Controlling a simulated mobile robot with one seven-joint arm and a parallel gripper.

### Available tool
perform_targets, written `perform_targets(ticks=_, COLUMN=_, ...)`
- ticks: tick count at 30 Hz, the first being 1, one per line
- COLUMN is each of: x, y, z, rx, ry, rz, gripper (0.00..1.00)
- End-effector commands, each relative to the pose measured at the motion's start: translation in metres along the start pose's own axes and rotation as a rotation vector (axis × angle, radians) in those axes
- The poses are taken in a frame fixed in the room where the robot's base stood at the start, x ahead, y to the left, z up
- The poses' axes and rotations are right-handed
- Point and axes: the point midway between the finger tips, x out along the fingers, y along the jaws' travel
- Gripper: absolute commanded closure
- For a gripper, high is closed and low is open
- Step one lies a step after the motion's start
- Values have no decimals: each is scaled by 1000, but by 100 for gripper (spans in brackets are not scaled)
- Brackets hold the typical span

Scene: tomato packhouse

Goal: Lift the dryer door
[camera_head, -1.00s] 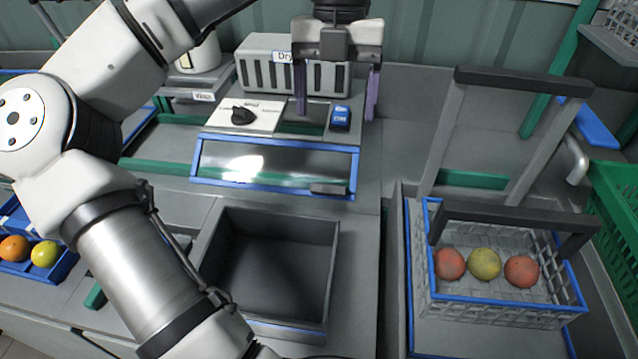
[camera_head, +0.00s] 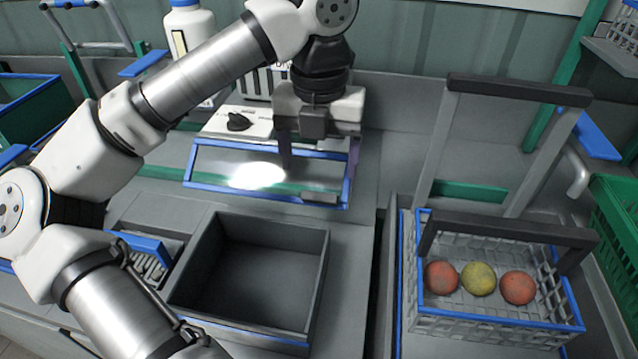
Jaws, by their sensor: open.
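The dryer door (camera_head: 222,170) is a clear sloping panel in a blue frame, lying shut across the front of the dryer. A bright glare sits on its left half. Its small dark grey handle (camera_head: 320,198) is at the lower right of the frame. My gripper (camera_head: 320,162) points down over the right half of the door, jaws open and empty. Its fingers are spread left and right, behind the handle in the picture. I cannot tell whether the fingertips touch the panel. The dryer body (camera_head: 262,84) is mostly hidden behind my arm.
A black knob (camera_head: 238,121) is on the white control panel. An open, empty grey bin (camera_head: 318,290) stands in front of the door. At the right, a wire basket (camera_head: 480,319) with a raised handle frame holds three fruits. A white bottle (camera_head: 190,25) stands at the back left.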

Motion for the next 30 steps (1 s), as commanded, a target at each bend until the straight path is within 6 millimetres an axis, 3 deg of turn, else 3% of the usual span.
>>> perform_targets(ticks=3, x=24, y=0, z=-1, rx=1, ry=3, rz=-2, gripper=24)
perform_targets(ticks=9, x=52, y=0, z=0, rx=0, ry=1, rz=-1, gripper=24)
perform_targets(ticks=22, x=62, y=0, z=0, rx=-1, ry=0, rz=0, gripper=24)
perform_targets(ticks=30, x=62, y=0, z=0, rx=0, ry=0, rz=0, gripper=58)
